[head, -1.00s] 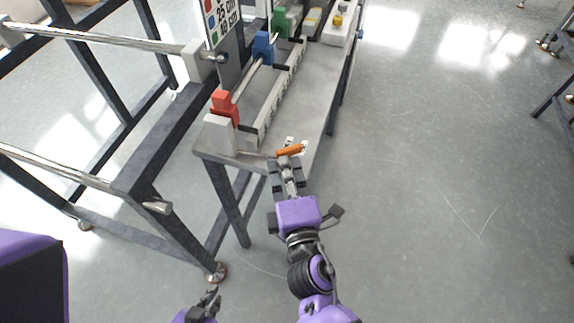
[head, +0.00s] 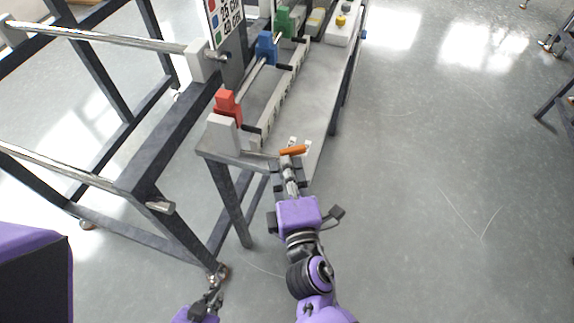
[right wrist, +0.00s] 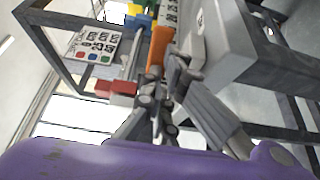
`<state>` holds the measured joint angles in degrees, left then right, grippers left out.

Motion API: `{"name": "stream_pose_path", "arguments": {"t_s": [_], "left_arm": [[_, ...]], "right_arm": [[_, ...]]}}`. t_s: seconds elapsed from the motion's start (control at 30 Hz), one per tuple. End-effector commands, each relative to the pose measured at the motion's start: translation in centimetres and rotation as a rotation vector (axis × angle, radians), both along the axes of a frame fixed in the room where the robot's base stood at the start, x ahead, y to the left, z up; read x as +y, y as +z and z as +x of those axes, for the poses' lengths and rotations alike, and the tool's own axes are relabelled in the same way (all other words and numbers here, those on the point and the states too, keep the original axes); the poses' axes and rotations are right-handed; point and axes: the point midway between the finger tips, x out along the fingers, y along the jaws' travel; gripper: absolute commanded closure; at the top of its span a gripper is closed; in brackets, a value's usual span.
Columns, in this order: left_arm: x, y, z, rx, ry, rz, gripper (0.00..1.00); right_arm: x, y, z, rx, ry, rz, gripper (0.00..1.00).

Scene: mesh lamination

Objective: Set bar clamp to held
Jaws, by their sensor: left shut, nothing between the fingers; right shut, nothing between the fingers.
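An orange handle (head: 293,150), which looks like the lever of the bar clamp, sits at the near end of the grey bench beside small white labels with dark marks. It also shows in the right wrist view (right wrist: 158,48), standing out beside the fingers. My right gripper (head: 287,166) is shut with nothing between its fingers; its tips are right at the handle, and I cannot tell whether they touch it. In the right wrist view the right gripper (right wrist: 172,75) partly hides the clamp's base. My left gripper (head: 217,275) is shut and empty, low over the floor, away from the bench.
A dark frame with metal rollers (head: 110,38) stands at left. The floor right of the bench is clear.

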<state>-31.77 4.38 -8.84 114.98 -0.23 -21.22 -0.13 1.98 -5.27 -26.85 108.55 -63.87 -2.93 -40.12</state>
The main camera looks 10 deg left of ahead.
Motion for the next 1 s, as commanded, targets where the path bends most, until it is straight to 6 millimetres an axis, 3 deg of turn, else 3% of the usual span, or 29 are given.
{"name": "stream_pose_path", "arguments": {"t_s": [1.0], "left_arm": [[0.1, -0.2, -0.9, 0.014, 0.004, 0.001, 1.00]], "right_arm": [[0.1, 0.0, 0.0, -0.001, 0.000, 0.001, 1.00]]}}
